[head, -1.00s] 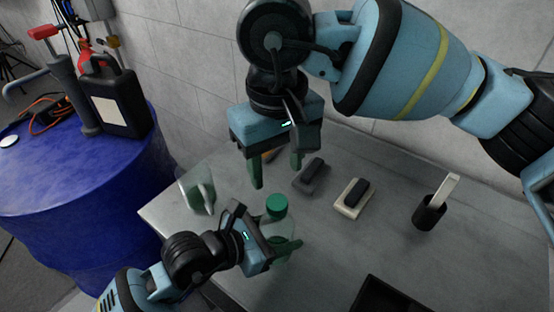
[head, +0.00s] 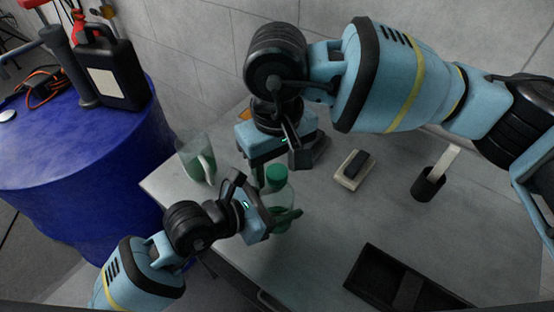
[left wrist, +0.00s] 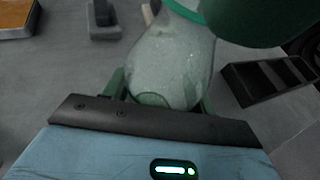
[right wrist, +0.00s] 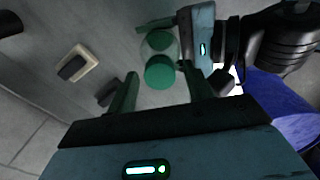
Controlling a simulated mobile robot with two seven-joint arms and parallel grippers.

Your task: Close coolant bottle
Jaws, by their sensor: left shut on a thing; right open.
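The clear coolant bottle (head: 284,197) stands upright near the table's left edge, with its green cap (head: 277,173) at the top. The cap's seating on the neck cannot be told. My left gripper (head: 284,219) is shut around the bottle's body; the left wrist view shows the bottle (left wrist: 172,62) between its fingers. My right gripper (head: 270,172) is open, pointing down at the cap. In the right wrist view the cap (right wrist: 160,74) lies between its spread fingers, apart from both. A large dark green shape fills the left wrist view's upper right.
A clear jug (head: 195,157) stands left of the bottle. A pale block with a dark top (head: 353,170), a black cup with a pale tool (head: 428,185) and a black tray (head: 390,280) lie to the right. A blue drum (head: 80,165) stands left of the table.

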